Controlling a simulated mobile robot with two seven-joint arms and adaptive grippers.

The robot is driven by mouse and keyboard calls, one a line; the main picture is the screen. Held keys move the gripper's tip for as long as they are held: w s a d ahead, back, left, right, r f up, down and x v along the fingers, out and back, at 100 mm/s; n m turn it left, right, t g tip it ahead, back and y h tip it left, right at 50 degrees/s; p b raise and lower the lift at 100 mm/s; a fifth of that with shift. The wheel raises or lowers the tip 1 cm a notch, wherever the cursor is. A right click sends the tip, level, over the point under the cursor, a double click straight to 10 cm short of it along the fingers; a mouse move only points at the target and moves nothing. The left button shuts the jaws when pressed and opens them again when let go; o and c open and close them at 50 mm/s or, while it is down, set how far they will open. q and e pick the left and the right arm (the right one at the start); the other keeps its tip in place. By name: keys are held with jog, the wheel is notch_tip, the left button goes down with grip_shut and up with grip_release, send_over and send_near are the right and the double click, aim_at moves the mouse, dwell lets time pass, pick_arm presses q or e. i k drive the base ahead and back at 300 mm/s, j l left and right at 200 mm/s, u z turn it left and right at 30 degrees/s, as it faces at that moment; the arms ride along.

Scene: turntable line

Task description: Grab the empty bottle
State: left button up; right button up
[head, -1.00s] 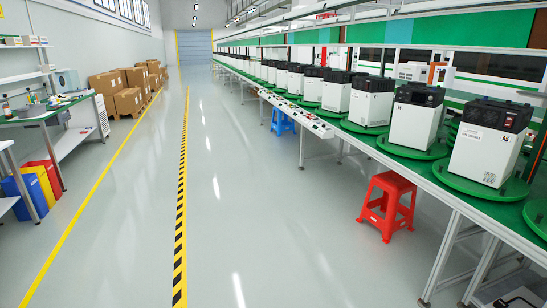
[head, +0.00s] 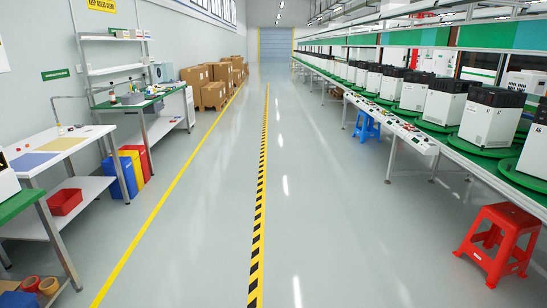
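I cannot make out a clear empty bottle in the head view. Small items (head: 61,130) stand at the back of the white-topped workbench on the left, too small to identify. More small items, including a slim upright one (head: 112,97), are on the green-topped bench behind it; I cannot tell whether one is a bottle. Neither of my grippers is in view.
The white-topped workbench (head: 28,140) and green-topped bench (head: 157,97) line the left wall. Cardboard boxes (head: 213,95) stand farther back. The conveyor line with white machines (head: 489,122) runs along the right, with a red stool (head: 497,245) beside it. The middle aisle is clear.

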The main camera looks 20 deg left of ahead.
aim_at(60, 131)
jog(key=i+j+u, duration=0.2)
jog(key=u, duration=0.15)
jog(key=i+j+u, duration=0.2)
jog(key=u, duration=0.2)
jog(key=i+j+u, duration=0.6)
jog(key=i, duration=0.4)
jog(key=i+l+u, duration=0.1)
jog(key=i+u, duration=0.2)
jog(key=i, duration=1.8)
jog(key=i+l+u, duration=0.2)
jog(key=i, duration=0.35)
jog(key=i+l+u, duration=0.2)
jog(key=i, duration=0.4)
jog(key=j, duration=0.1)
